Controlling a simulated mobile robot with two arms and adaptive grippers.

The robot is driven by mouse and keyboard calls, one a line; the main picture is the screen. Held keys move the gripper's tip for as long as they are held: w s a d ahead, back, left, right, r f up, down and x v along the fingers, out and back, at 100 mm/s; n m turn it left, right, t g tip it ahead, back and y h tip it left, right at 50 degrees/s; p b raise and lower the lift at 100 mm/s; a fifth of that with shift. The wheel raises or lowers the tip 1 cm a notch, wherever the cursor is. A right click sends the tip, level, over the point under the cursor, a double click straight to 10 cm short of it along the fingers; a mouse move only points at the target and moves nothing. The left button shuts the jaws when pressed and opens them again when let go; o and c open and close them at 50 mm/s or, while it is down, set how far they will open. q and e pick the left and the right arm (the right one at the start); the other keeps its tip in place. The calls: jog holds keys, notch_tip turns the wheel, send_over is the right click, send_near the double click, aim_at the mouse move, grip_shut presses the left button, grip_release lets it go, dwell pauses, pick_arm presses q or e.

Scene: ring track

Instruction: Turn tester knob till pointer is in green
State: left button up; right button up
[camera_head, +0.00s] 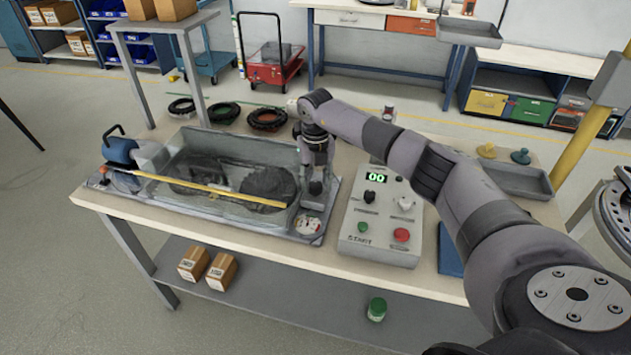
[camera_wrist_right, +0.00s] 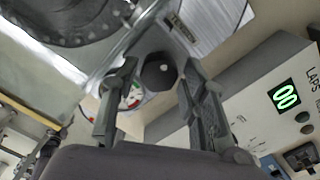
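The tester is a grey unit at the right end of the clear-walled ring track (camera_head: 225,165). Its black knob (camera_head: 316,187) sits below my right gripper (camera_head: 315,176), and a round dial (camera_head: 308,225) with red and green areas lies in front of it. In the right wrist view, the knob (camera_wrist_right: 158,72) lies between the two spread fingers of my right gripper (camera_wrist_right: 156,75), with gaps visible on both sides. The dial (camera_wrist_right: 134,96) is partly hidden by the left finger, and I cannot read its pointer. My left gripper is not in view.
A control box (camera_head: 380,215) with a green "00" display, black knob, and green and red buttons stands just right of the tester. A yellow bar (camera_head: 210,190) crosses the track's front. Coiled cables (camera_head: 267,119) lie behind. A blue item (camera_head: 450,250) lies right of the box.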

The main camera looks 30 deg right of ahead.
aim_at(316, 184)
jog(key=shift+o, duration=1.1)
jog(key=shift+f, duration=0.1)
notch_tip(316, 184, up, 12)
